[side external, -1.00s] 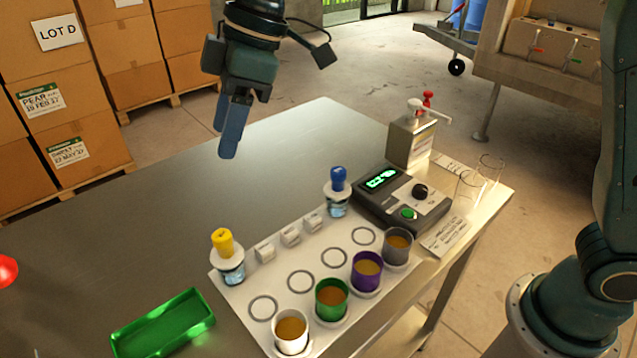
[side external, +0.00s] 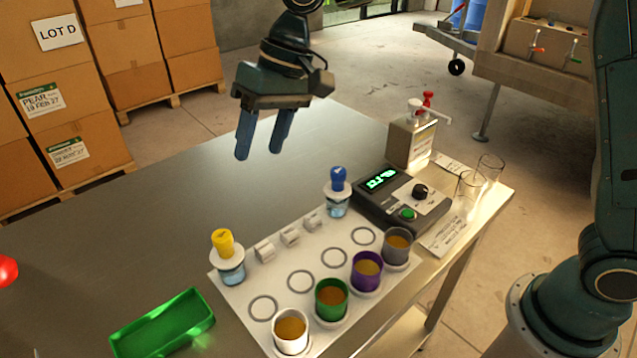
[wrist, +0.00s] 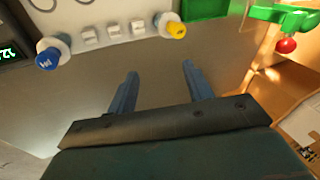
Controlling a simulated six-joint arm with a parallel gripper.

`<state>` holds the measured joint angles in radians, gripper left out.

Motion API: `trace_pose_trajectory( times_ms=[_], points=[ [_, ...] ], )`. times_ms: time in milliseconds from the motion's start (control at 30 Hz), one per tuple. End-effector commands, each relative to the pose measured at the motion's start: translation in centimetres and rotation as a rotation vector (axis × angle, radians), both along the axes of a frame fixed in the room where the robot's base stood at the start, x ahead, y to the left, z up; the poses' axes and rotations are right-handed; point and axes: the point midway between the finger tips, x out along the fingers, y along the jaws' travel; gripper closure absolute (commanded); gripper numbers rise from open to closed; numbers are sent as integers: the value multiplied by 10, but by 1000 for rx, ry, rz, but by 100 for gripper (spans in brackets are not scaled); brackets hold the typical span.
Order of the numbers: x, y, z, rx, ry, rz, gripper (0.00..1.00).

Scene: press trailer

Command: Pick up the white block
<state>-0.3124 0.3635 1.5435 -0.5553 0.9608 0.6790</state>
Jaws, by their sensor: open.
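Three small white blocks sit in a row on the white mat: a left one (side external: 265,251), a middle one (side external: 290,237) and a right one (side external: 313,223). They look alike at this size. The wrist view shows them near its top edge, the nearest to the yellow-topped bottle at the right (wrist: 138,27). My gripper (side external: 259,152) is open and empty, fingers pointing down, above the bare metal table behind the blocks. In the wrist view its fingers (wrist: 161,74) are spread apart with only table between them.
A yellow-topped bottle (side external: 231,268) and a blue-topped bottle (side external: 338,200) flank the block row. Several filled cups, such as the green one (side external: 331,302), stand at the mat's front. A green tray (side external: 160,325) is at left, a grey device (side external: 400,203) at right. The table's back is clear.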

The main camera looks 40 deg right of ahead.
Motion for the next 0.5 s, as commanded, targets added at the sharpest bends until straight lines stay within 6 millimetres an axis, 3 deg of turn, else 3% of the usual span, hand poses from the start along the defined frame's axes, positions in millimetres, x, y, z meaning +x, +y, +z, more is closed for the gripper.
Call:
trace_pose_trajectory(
  times_ms=[500],
  points=[
    [4, -46, -40, 63, 338, -775, 49]
  ],
)
